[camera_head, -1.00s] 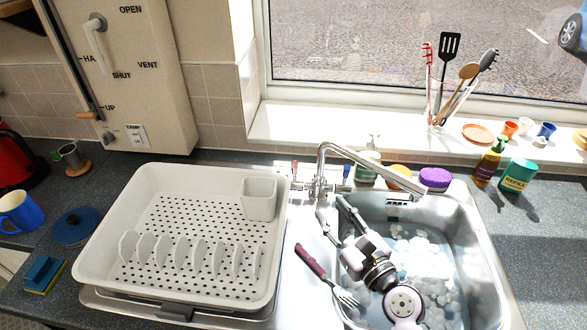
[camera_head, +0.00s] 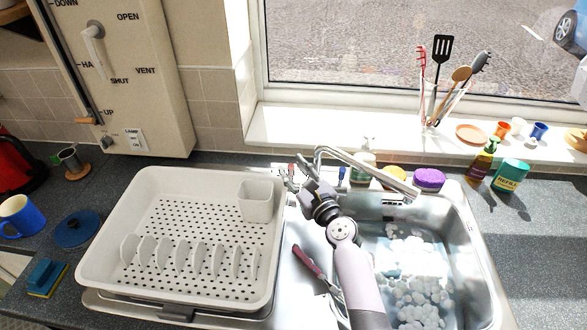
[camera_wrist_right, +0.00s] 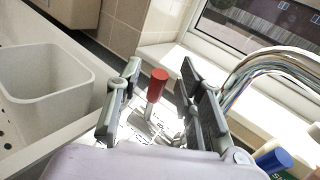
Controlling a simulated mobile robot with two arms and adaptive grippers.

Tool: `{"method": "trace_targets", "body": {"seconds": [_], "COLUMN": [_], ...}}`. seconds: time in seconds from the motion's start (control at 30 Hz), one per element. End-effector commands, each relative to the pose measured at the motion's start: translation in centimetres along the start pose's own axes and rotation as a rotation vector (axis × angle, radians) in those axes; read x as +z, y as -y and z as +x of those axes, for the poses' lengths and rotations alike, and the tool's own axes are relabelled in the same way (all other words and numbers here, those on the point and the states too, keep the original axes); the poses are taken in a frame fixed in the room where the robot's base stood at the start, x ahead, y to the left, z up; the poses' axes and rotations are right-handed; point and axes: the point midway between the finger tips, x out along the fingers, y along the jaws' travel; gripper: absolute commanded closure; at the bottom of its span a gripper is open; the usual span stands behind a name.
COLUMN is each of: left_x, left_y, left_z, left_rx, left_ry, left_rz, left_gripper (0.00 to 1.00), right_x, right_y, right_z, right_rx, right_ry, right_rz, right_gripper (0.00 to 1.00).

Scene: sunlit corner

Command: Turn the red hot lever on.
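The red hot lever (camera_wrist_right: 157,84) shows in the right wrist view as a red knob on a metal stem. In the head view only a bit of the red lever (camera_head: 290,169) shows beside my gripper. My right gripper (camera_head: 296,178) is at the left side of the tap. In the wrist view my right gripper (camera_wrist_right: 160,76) is open, with the red knob between its two fingers and a gap on each side. The blue lever (camera_head: 341,173) stands right of the tap (camera_head: 350,160); in the wrist view its blue cap (camera_wrist_right: 273,160) is at lower right. My left gripper is not in view.
A white dish rack (camera_head: 150,215) with a cutlery cup (camera_wrist_right: 45,82) is just left of the tap. The sink (camera_head: 465,235) holds suds. Bottles, a purple sponge (camera_head: 429,178) and a utensil holder (camera_head: 430,108) stand behind and right. A red-handled fork (camera_head: 308,262) lies by the sink.

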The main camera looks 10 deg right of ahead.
Motion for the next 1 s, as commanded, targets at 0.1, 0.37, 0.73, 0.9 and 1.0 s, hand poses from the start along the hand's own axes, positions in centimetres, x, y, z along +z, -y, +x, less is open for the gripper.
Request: {"method": "trace_targets", "body": {"seconds": [0.1,0.37,0.73,0.9,1.0], "left_x": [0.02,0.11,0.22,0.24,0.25], "left_y": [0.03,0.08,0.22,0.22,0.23], "left_z": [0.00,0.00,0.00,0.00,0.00], "left_rx": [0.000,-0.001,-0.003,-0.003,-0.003], "left_ry": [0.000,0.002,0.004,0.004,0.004], "left_rz": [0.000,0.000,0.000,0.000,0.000], "left_gripper": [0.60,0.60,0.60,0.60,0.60], "right_x": [-0.01,-0.01,-0.01,-0.01,-0.01], "right_y": [0.03,0.03,0.02,0.02,0.02], "right_z": [0.38,0.39,0.37,0.37,0.37], "right_rx": [-0.001,-0.001,-0.001,0.000,0.000], "right_ry": [0.000,0.000,0.000,0.000,0.000], "right_rz": [0.000,0.000,0.000,0.000,0.000], "right_gripper": [0.66,0.67,0.92,1.00,1.00]}}
